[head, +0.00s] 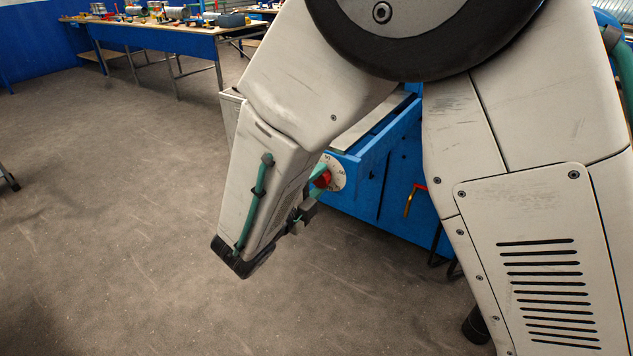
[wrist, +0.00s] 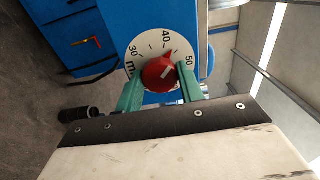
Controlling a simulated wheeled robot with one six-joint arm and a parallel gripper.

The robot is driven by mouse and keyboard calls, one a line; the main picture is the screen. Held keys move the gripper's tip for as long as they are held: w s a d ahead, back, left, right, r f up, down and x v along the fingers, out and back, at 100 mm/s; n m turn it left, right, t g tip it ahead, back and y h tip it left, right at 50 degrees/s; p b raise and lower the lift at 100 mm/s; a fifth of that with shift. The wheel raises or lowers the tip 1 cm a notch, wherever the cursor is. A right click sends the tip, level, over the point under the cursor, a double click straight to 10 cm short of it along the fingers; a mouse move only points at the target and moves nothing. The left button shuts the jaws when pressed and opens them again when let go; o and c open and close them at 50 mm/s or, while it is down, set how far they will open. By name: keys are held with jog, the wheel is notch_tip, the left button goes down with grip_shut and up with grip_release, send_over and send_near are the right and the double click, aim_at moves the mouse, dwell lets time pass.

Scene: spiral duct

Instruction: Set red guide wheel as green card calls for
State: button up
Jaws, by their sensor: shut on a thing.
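The red guide wheel (wrist: 158,73) is a red knob with a pointed tip at the centre of a white dial (wrist: 146,47) in the wrist view. The dial shows 30, 40 and 50. The pointed tip appears to be near 40, a little toward 50. My gripper (wrist: 161,88) has its teal fingers on both sides of the wheel and is shut on it. In the head view the red guide wheel (head: 322,180) and white dial (head: 338,172) sit on the end of a blue machine, partly hidden by my arm. No green card can be seen.
The blue machine (head: 370,190) carries a red and yellow lever (head: 413,201), which also shows in the wrist view (wrist: 85,41). A workbench (head: 150,35) with several items stands at the back left. The grey floor (head: 100,200) at left is mostly clear.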

jog(key=shift+n, duration=1.5)
jog(key=o, duration=1)
jog(key=v, duration=0.7)
jog(key=shift+s+a, duration=0.25)
jog(key=shift+s, duration=0.1)
